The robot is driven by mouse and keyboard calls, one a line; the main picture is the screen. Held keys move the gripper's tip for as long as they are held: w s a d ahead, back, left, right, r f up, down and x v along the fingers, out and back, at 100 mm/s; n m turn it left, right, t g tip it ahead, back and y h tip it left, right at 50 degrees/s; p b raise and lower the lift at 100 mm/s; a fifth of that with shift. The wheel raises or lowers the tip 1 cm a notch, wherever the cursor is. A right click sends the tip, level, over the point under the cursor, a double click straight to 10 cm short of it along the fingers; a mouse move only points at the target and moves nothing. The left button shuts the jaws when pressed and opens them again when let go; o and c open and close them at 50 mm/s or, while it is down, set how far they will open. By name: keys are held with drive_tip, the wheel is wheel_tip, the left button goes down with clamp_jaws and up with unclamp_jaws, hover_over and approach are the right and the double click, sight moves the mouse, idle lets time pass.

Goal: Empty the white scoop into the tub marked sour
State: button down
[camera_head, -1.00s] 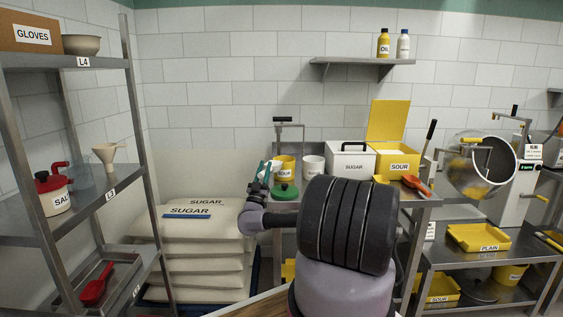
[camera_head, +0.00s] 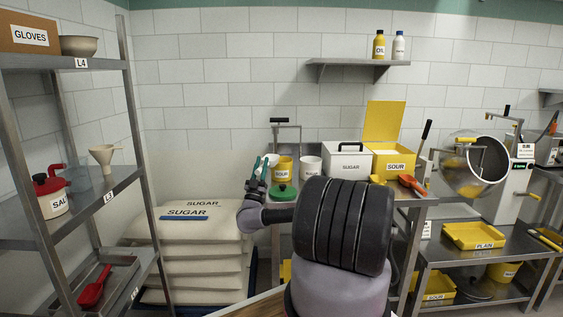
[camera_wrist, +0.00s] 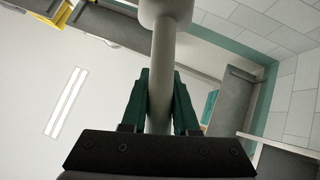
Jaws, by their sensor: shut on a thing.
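My gripper (camera_head: 263,165) is shut on the pale handle of the white scoop (camera_wrist: 163,75), between green fingers (camera_wrist: 160,105) in the wrist view. The scoop's wider end is cut off at the top of that view, so its contents are hidden. In the head view my gripper is raised just left of a round yellow tub marked SOUR (camera_head: 281,174), which stands on the steel table behind a green lid (camera_head: 284,193). A square yellow bin marked SOUR (camera_head: 394,166) with its lid up stands farther right.
A white tub (camera_head: 311,167) and a white SUGAR bin (camera_head: 349,166) stand right of the round yellow tub. An orange scoop (camera_head: 412,184) lies by the table's right end. Sugar sacks (camera_head: 190,240) are stacked left of the table. A steel shelf (camera_head: 90,200) stands far left.

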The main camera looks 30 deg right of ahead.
drive_tip(key=shift+s+r, duration=0.1)
drive_tip(key=shift+r, duration=0.35)
drive_tip(key=s+a, duration=0.3)
drive_tip(key=s, duration=0.4)
drive_tip(key=shift+s+a, duration=0.1)
